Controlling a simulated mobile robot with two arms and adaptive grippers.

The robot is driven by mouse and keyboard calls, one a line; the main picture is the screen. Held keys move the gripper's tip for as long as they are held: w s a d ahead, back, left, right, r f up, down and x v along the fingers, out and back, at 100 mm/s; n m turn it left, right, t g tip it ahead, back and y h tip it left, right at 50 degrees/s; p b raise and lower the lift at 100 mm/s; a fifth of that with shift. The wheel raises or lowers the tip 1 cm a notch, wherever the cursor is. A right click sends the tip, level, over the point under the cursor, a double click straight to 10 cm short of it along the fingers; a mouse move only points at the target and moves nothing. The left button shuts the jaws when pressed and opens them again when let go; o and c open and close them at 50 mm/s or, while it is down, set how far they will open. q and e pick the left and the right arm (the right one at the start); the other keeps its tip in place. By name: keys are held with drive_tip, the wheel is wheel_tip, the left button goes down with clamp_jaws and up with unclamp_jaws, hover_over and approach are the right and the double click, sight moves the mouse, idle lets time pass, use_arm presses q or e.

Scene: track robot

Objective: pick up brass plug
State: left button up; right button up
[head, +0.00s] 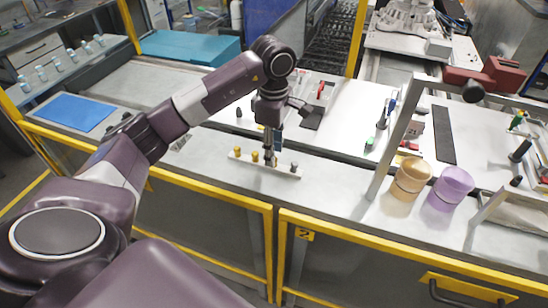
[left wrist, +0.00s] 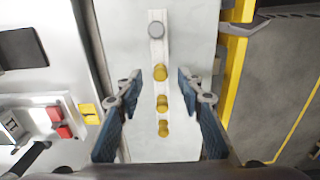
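A pale strip (head: 246,161) lies on the workbench and holds several upright plugs in a row. In the left wrist view, three brass plugs are lined up: the far one (left wrist: 161,74), the middle one (left wrist: 162,103) and the near one (left wrist: 164,129). A grey plug (left wrist: 156,30) stands at the strip's far end. My left gripper (left wrist: 162,78) is open, its blue-padded fingers on either side of the row and apart from the plugs. In the head view, my left gripper (head: 272,152) points down over the strip and partly hides one brass plug. My right gripper is not in view.
An orange cup (head: 411,178) and a purple cup (head: 450,188) stand to the right, near a metal frame post (head: 398,135). A red vise-like tool (head: 490,76) is behind them. A yellow edge (head: 205,178) runs along the bench front. The bench left of the strip is mostly clear.

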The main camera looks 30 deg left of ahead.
use_arm(q)
drive_tip(key=shift+s+f+p, duration=0.1)
drive_tip(key=shift+f+p, duration=0.2)
drive_tip(key=shift+f, duration=0.9)
clamp_jaws()
drive_tip(key=shift+r, duration=0.1)
drive_tip(key=shift+r+b, duration=0.35)
drive_tip(key=shift+r, duration=0.2)
wheel_tip(320, 180, up, 5)
drive_tip(key=shift+r+b, duration=0.15)
drive_tip(key=shift+b, duration=0.65)
wheel_tip(320, 180, up, 14)
drive_tip(key=p, duration=0.1)
drive_tip(key=shift+f, duration=0.25)
